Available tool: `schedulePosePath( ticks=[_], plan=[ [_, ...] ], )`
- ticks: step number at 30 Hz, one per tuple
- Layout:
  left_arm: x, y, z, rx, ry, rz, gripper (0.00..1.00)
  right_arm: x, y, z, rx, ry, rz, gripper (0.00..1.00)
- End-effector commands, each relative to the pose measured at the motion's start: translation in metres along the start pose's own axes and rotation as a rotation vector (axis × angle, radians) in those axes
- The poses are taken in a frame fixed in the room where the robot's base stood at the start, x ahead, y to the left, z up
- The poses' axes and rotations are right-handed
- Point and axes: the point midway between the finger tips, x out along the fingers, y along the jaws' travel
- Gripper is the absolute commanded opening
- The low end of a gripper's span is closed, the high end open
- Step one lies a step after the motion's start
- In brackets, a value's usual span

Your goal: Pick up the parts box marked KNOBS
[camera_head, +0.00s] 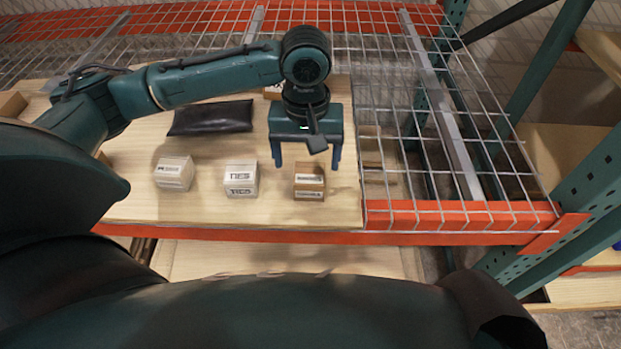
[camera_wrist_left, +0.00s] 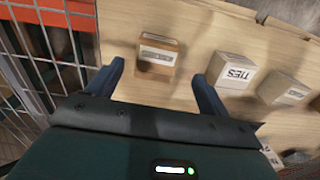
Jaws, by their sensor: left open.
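A small brown cardboard box (camera_head: 309,188) with white labels stands near the front edge of the wooden board; its lettering is too small to read. It also shows in the left wrist view (camera_wrist_left: 171,45). My left gripper (camera_head: 306,160) is open and empty, pointing down, above and slightly behind this box in the head view. In the left wrist view its two fingers (camera_wrist_left: 158,72) are spread, with the box in the gap beyond them, apparently untouched. I cannot read KNOBS on any box. My right gripper is not in view.
A white box marked TIES (camera_head: 240,180) and a pale box (camera_head: 173,172) stand to the left. A black pouch (camera_head: 212,117) lies behind them. An orange beam (camera_head: 460,222) edges the wire shelf. Bare board lies between the boxes.

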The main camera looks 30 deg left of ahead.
Motion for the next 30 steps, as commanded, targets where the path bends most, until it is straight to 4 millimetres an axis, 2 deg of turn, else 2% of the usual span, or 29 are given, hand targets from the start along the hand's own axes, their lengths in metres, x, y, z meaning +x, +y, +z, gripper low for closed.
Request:
schedulePosePath(
  ticks=[8,15,18,25,30],
  plan=[
    [0.023,0.001,-0.002,0.0,-0.001,-0.001,0.8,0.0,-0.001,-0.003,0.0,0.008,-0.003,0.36],
    [0.058,0.004,-0.008,0.0,-0.001,-0.001,0.8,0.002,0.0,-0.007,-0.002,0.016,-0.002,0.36],
    [0.065,0.004,-0.008,0.0,0.001,0.001,0.8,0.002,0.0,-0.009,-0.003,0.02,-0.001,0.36],
    [0.066,0.004,-0.008,0.001,0.001,0.001,0.8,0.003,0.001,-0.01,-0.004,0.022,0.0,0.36],
    [0.066,0.005,-0.008,0.001,0.001,0.001,0.67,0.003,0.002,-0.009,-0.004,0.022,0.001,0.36]
  ],
)
